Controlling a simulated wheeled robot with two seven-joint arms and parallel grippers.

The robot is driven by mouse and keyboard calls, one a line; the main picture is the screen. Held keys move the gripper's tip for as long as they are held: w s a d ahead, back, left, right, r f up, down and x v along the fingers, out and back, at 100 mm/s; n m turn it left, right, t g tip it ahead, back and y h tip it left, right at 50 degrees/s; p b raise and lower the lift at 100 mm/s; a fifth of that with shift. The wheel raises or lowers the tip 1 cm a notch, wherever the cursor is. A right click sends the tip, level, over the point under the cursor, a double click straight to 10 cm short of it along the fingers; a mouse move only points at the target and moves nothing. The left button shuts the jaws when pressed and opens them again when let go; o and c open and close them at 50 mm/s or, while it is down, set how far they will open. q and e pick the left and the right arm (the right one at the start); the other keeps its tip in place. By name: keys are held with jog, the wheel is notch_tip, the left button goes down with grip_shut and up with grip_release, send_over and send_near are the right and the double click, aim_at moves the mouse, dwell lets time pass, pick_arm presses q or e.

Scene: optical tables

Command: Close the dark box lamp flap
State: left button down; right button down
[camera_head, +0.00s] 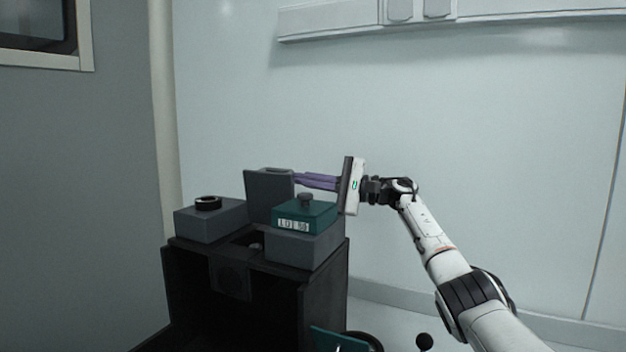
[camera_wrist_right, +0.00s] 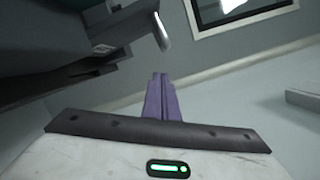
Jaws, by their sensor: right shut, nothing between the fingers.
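The dark box (camera_head: 185,285) is a black, open-fronted housing in the head view. A grey flap (camera_head: 268,197) stands upright at the middle of its top, behind a dark opening with a small round part (camera_head: 256,246) in it. The flap is open. My right gripper (camera_head: 297,179) has purple fingers, shut and empty, pointing left at the flap's upper right edge. I cannot tell whether they touch it. In the right wrist view the shut fingers (camera_wrist_right: 160,76) point away from a white palm, with dark box parts at upper left. My left gripper is not in view.
A grey block (camera_head: 225,224) with a black ring (camera_head: 208,203) sits left of the flap. A teal labelled box (camera_head: 318,216) with a knob (camera_head: 306,199) rests on a grey block (camera_head: 295,250) at right, below my right fingers.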

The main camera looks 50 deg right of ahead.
aim_at(276, 196)
jog(key=shift+s+a+r, duration=0.2)
jog(key=shift+a+r, duration=0.15)
jog(key=shift+a, duration=0.3)
jog(key=shift+s+a+r, duration=0.2)
jog(key=shift+a+r, duration=0.1)
jog(key=shift+a, duration=0.35)
jog(key=shift+a, duration=0.1)
